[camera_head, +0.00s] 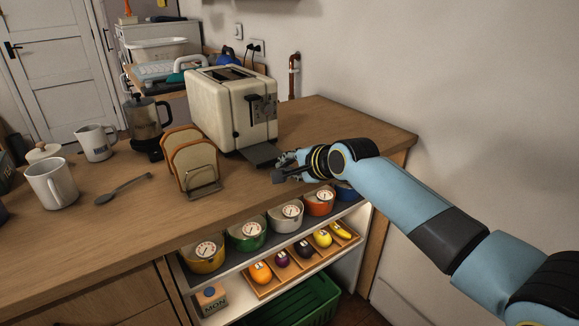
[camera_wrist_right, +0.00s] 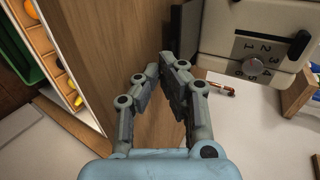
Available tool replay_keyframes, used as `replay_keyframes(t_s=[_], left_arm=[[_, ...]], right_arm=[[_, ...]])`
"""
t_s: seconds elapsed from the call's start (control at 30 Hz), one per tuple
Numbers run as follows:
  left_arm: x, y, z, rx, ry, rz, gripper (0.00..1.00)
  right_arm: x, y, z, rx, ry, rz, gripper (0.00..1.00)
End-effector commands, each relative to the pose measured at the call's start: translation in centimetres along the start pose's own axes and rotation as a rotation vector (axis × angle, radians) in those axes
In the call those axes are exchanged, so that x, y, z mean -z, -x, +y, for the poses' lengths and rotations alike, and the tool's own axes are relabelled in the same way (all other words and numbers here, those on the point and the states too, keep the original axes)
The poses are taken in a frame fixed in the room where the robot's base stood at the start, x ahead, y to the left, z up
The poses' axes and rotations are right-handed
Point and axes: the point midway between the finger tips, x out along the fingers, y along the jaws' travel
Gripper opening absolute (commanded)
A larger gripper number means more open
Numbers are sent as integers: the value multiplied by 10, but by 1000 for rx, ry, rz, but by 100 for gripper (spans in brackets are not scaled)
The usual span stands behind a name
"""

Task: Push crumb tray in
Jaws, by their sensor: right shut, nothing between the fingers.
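The cream toaster (camera_head: 232,105) stands on the wooden counter, with its lever and dial side facing right. Its dark grey crumb tray (camera_head: 262,154) sticks out from the base on that side. My right gripper (camera_head: 277,169) is shut and empty, just in front and to the right of the tray's outer end. I cannot tell whether the fingertips touch the tray. In the right wrist view the closed fingers (camera_wrist_right: 169,62) show beside the toaster's dial face (camera_wrist_right: 255,55). My left gripper is not in view.
A toast rack (camera_head: 203,180) with bread stands left of the tray. A coffee press (camera_head: 145,122), mugs and a spoon (camera_head: 123,190) lie further left. Below the counter edge are shelves with several coloured dial pots and a fruit tray (camera_head: 290,272). Counter behind my gripper is clear.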

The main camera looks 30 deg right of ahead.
Motion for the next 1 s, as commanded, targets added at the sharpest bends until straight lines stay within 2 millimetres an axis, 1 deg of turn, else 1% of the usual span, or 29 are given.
replay_keyframes(t_s=[0.2, 0.27, 0.37, 0.47, 0.5, 0.6, 0.7, 0.8, 1.0], left_arm=[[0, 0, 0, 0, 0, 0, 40], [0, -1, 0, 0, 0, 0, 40], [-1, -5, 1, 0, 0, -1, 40], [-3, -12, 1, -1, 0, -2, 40], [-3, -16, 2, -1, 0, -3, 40], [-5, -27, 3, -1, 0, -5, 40], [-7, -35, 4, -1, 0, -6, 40], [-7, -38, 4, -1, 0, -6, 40], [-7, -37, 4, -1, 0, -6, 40]], right_arm=[[0, 0, 0, 0, 0, 0, 0], [0, -3, -2, 1, -1, 0, 0], [0, -18, -10, 2, -2, 0, 0], [0, -42, -22, 3, -3, 0, 0], [0, -52, -27, 2, -2, 0, 0], [0, -74, -38, 1, -3, -1, 0], [0, -88, -46, 0, -1, 0, 0], [0, -95, -52, 0, -1, 0, 0], [0, -95, -56, 1, 0, 0, 0]])
